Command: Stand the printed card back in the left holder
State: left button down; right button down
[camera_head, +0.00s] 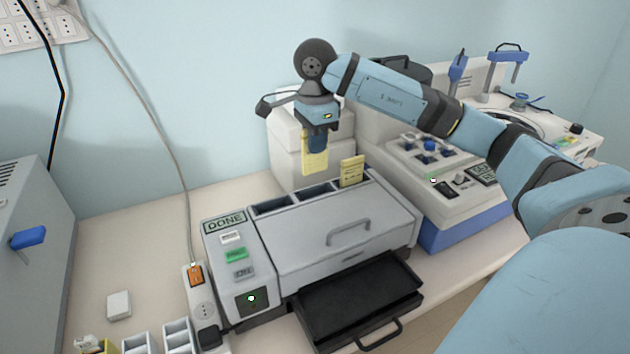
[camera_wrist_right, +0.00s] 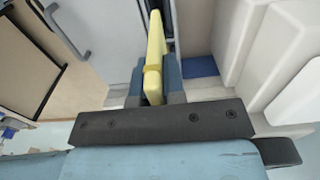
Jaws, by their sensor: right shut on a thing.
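A yellow printed card (camera_head: 315,164) hangs upright below my right gripper (camera_head: 317,146), which is shut on its upper part. In the right wrist view the card (camera_wrist_right: 155,62) shows edge-on between the blue fingertips (camera_wrist_right: 156,82). The card is in the air above the row of dark holder slots (camera_head: 275,206) along the back of the grey machine. The left slot looks empty. A second yellow card (camera_head: 352,170) stands in the slot at the right end of the row. My left gripper is out of view.
The grey machine has a lid with a handle (camera_head: 349,233), a black tray (camera_head: 360,304) pulled out in front, and a panel reading DONE (camera_head: 224,222). A white and blue machine (camera_head: 440,195) stands close on the right. The bench (camera_head: 150,235) left of it is mostly clear.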

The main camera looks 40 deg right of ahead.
aim_at(315, 172)
notch_tip(315, 172, down, 10)
jog(key=shift+r+p, duration=0.1)
jog(key=shift+p, duration=0.25)
jog(key=shift+a, duration=0.1)
jog(key=shift+f+b, duration=0.25)
jog(key=shift+b, duration=0.05)
jog(key=c, duration=1.2)
grip_release()
jog(key=shift+r, duration=0.1)
jog(key=shift+r+p, duration=0.2)
jog(key=shift+p, duration=0.15)
notch_tip(315, 172, up, 12)
jog(key=shift+f+b, duration=0.1)
jog(key=shift+b, duration=0.4)
